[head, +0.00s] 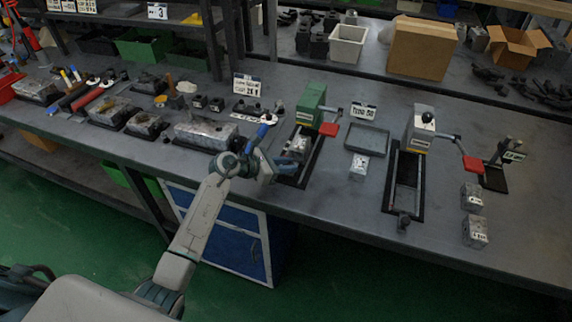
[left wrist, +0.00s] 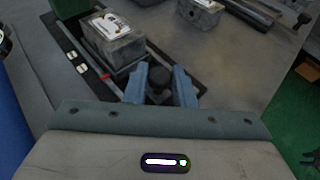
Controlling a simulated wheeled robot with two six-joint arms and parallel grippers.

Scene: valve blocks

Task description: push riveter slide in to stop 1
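The green-bodied press (head: 308,105), with a red-ended lever, stands mid-bench; I take it as the riveter. Its slide carries a grey block with a white label (head: 297,147), which also shows in the left wrist view (left wrist: 112,38). The slide sits between dark rails, toward the front end of the track. My left gripper (head: 283,165) is at this front end. In the left wrist view its two blue fingers (left wrist: 160,80) stand on either side of the dark slide knob (left wrist: 160,92), seemingly against it. My right gripper is not in view.
A second, grey press (head: 420,125) with an empty-looking track stands to the right, with a shallow tray (head: 370,138) between the presses. Loose labelled blocks (head: 474,230) lie at the right. A long metal block (head: 205,133) and tools fill the left.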

